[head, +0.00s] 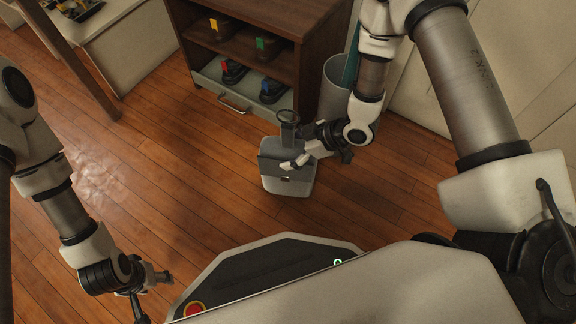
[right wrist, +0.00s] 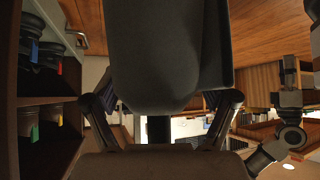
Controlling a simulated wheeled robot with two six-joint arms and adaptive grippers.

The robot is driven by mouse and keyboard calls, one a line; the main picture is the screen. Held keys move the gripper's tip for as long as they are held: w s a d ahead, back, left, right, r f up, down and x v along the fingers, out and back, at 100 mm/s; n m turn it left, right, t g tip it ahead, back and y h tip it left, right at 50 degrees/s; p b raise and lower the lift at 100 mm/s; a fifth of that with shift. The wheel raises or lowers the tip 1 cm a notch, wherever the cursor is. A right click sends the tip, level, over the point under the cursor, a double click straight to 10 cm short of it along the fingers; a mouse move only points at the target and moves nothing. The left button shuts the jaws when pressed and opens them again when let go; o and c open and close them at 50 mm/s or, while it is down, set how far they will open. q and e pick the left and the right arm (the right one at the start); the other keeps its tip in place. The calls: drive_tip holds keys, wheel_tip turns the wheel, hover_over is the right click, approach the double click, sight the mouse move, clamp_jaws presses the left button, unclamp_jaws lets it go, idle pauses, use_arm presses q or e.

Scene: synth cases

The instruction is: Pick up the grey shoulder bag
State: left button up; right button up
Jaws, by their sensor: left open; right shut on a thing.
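The grey shoulder bag (head: 287,183) is upright above the wooden floor in front of the shelf unit, with its strap loop (head: 288,119) standing up at the back. My right gripper (head: 296,162) is at the upper front of the bag and shut on it, covering part of it. In the right wrist view the bag (right wrist: 155,50) fills the upper middle, beyond the fingers. I cannot tell whether its base touches the floor. My left gripper (head: 150,284) is open and empty at the lower left, well away from the bag.
A brown shelf unit (head: 302,60) holds several dark items with coloured tags. Its lowest level has a grey front with a handle (head: 234,104). A grey bin (head: 333,92) stands right of it. A pale desk (head: 125,45) is at upper left. Floor left of the bag is clear.

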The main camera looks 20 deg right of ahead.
sight(284, 149)
wheel_tip(284, 149, up, 4)
drive_tip(key=p, duration=0.3)
drive_tip(key=shift+f, duration=0.2)
drive_tip(key=shift+c, duration=0.4)
drive_tip(key=shift+s+a, duration=0.4)
drive_tip(key=shift+s, duration=0.1)
drive_tip(key=s+a+r+p, duration=0.1)
drive_tip(key=s+a+p, duration=0.5)
drive_tip(key=s+a, duration=0.3)
drive_tip(key=s, duration=0.2)
drive_tip(key=shift+s, duration=0.35)
idle(0.4)
